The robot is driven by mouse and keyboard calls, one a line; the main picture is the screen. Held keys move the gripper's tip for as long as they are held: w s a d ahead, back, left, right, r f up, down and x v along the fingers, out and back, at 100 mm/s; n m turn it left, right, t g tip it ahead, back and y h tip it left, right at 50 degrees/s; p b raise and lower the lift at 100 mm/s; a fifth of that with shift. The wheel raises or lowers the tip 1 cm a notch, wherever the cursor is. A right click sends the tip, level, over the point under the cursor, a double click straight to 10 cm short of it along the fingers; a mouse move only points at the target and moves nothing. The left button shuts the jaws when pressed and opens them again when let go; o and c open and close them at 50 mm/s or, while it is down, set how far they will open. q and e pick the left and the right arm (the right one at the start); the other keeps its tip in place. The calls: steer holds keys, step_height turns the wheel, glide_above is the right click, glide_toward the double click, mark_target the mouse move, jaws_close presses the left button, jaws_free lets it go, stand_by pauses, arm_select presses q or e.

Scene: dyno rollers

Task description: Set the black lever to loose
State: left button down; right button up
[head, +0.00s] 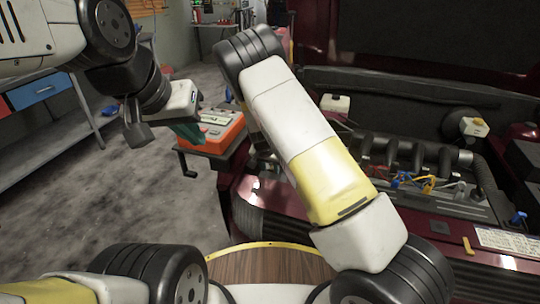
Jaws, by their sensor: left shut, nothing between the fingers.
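I cannot pick out the black lever with certainty. An orange device (221,136) with a pale top panel sits on a dark stand left of the car's front. A dark bar with a short end piece (187,165) juts from the stand's left side; I cannot tell whether it is a lever. My left gripper (190,132) is shut and empty, its greenish fingers close to the device's left end. I cannot tell whether they touch it. My right arm rises across the middle of the view, and its gripper is not visible.
A dark red car with its hood up and engine bay (420,165) open fills the right side. A grey shelf bench (45,135) with red and blue drawers stands at the left. A workbench (215,22) is at the back. Grey floor between them is free.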

jaws_close()
steer(key=shift+w, duration=0.1)
steer(key=g, duration=0.1)
steer(key=w+g, duration=0.1)
steer(key=g+y, duration=0.1)
steer(key=shift+w+d+r+g, duration=0.25)
steer(key=shift+d+r+g, duration=0.05)
steer(key=shift+d+r, duration=0.05)
steer(key=shift+w+d+r+g+y, duration=0.1)
steer(key=shift+w+g+y, duration=0.25)
steer(key=shift+g, duration=0.6)
steer(key=shift+w+d+g+y, duration=0.1)
steer(key=shift+w+g+y, duration=0.25)
steer(key=shift+g, duration=0.6)
steer(key=shift+w+g, duration=0.15)
steer(key=shift+g, duration=0.45)
steer(key=shift+o, duration=0.9)
jaws_free()
